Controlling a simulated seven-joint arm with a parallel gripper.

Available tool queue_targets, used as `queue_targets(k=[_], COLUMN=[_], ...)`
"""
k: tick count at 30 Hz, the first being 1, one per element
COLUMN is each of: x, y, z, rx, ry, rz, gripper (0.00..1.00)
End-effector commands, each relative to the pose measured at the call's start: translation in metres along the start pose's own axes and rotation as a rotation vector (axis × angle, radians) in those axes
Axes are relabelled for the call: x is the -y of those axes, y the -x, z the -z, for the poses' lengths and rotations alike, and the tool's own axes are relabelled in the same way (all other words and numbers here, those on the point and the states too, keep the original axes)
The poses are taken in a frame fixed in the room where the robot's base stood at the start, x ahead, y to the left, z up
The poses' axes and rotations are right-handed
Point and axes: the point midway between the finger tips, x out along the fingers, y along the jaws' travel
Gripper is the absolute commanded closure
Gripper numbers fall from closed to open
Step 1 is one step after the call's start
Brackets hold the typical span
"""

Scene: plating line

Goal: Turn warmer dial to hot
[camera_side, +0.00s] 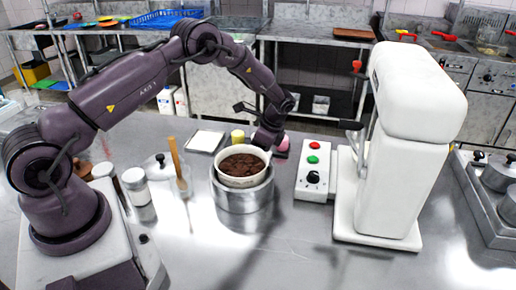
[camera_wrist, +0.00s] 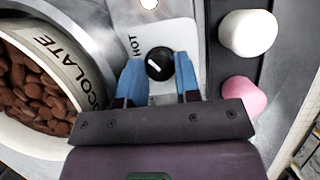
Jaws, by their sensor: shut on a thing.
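The warmer dial (camera_wrist: 160,63) is a small round black knob with a white pointer line, on a pale panel in the wrist view. The word HOT (camera_wrist: 134,45) is printed to its upper left. My gripper (camera_wrist: 159,60) has its blue fingers on both sides of the knob and is shut on it. The warmer (camera_side: 243,197) is a round metal body holding a white pot (camera_side: 242,178) of brown chocolate pieces. In the side view my gripper (camera_side: 266,139) is behind the pot, and the dial is hidden there.
A white and a pink round item (camera_wrist: 241,97) lie close to the right of my fingers in the wrist view. A white machine (camera_side: 408,150) and a button box (camera_side: 313,170) stand right of the warmer. Jars and a wooden utensil (camera_side: 178,165) stand left.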

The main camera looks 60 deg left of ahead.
Motion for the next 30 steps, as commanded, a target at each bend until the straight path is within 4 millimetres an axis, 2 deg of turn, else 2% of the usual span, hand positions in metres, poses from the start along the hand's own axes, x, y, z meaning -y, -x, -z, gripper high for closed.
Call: queue_targets(k=[6, 7, 9, 23, 26, 30], x=[0.001, 0.001, 0.001, -0.003, -0.002, -0.002], y=[0.001, 0.001, 0.001, 0.003, 0.012, 0.035], z=[0.0, 0.0, 0.0, 0.001, 0.001, 0.002], rx=[-0.002, -0.002, -0.002, 0.002, 0.001, -0.003], ry=[0.002, 0.002, 0.002, 0.0, 0.0, 0.0], rz=[0.002, 0.002, 0.002, -0.008, -0.006, -0.001], gripper=[0.93, 0.63, 0.47, 0.45, 0.45, 0.45])
